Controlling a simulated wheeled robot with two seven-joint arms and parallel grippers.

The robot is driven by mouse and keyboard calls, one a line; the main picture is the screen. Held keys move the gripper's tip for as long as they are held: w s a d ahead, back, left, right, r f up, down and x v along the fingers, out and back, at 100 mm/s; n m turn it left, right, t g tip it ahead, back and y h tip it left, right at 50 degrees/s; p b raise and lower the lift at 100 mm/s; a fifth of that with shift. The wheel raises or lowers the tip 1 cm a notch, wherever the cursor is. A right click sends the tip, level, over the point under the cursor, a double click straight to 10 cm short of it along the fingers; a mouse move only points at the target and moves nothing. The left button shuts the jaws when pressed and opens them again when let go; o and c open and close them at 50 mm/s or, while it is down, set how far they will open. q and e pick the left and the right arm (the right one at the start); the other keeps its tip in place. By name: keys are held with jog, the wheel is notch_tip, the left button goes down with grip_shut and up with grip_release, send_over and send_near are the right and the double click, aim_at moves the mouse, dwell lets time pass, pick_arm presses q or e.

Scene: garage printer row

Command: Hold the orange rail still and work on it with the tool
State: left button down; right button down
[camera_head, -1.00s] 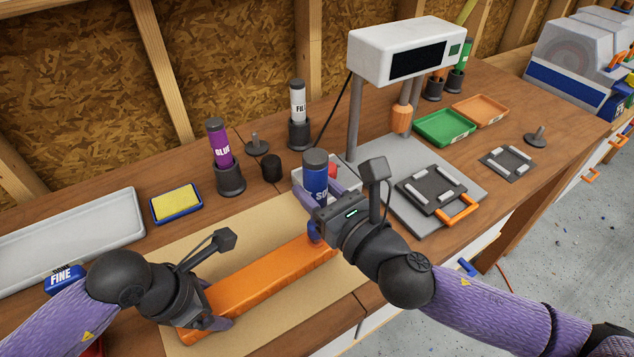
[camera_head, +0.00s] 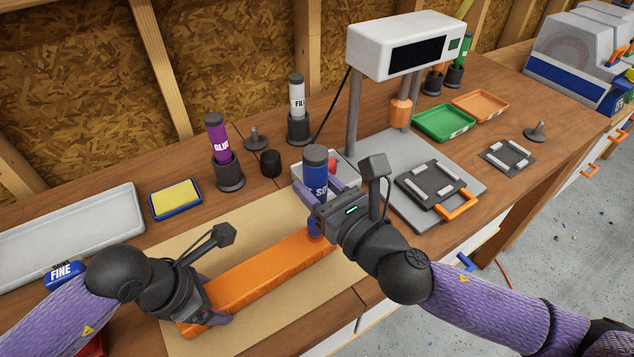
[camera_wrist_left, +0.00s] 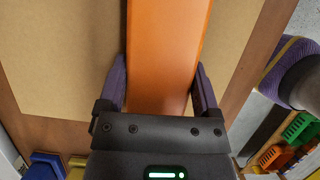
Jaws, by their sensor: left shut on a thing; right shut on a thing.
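The orange rail (camera_head: 270,269) lies diagonally on the tan mat (camera_head: 190,243). My left gripper (camera_head: 216,302) is shut across the rail's near left end. The left wrist view shows the rail (camera_wrist_left: 165,50) between its two purple fingers. My right gripper (camera_head: 320,198) is shut on an upright blue tool (camera_head: 316,172) with a dark cap and a partly hidden label starting "SO". The tool's lower end is at the rail's far right end. Whether it touches the rail is hard to tell, as the gripper partly hides it.
Behind the mat stand a purple glue tube (camera_head: 217,145), a white tube (camera_head: 297,100) and a yellow sponge in a blue tray (camera_head: 175,199). A grey tray (camera_head: 70,238) lies left. A grey stand with white head (camera_head: 400,45) rises right, beside a black plate (camera_head: 430,187).

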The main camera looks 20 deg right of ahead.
jog(key=shift+f, duration=0.75)
jog(key=c, duration=0.8)
grip_release()
grip_shut()
